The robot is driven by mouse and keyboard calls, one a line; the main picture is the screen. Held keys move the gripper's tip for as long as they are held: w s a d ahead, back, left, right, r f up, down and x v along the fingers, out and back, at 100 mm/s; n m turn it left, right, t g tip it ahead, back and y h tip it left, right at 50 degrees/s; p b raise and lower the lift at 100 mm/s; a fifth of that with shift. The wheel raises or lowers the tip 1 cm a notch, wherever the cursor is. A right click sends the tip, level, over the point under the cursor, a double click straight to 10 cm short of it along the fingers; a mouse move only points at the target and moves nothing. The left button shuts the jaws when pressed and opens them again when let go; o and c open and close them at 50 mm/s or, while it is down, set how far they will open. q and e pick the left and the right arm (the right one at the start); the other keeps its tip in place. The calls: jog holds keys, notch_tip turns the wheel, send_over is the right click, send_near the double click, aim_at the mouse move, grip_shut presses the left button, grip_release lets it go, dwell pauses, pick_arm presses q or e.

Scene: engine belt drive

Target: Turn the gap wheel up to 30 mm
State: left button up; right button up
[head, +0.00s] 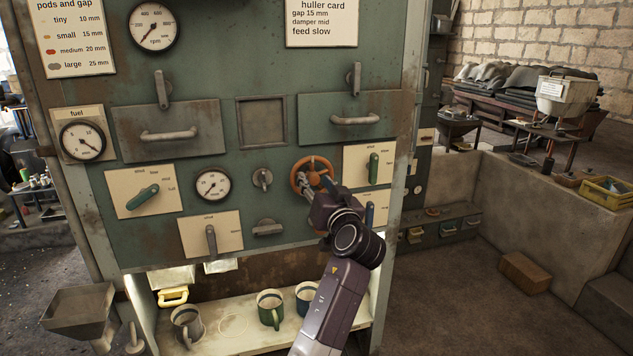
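The gap wheel is likely the small orange-brown handwheel (311,172) on the green panel, right of the middle. The gripper body hides the wheel's lower right. I cannot tell whether the fingers are closed on the rim or only beside it. A small round dial (212,185), left of the wheel, has a dark needle; its figures are too small to read surely. The huller card (321,20) reads gap 15 mm. My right gripper is not in view.
A grey knob (262,179) sits just left of the wheel, and a green lever (374,168) just right. Another grey knob (268,228) is below left. Two drawers with handles are above. Mugs, including a green one (271,309), stand on the shelf below.

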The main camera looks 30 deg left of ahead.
pick_arm(q)
jog(key=shift+c, duration=0.3)
grip_shut()
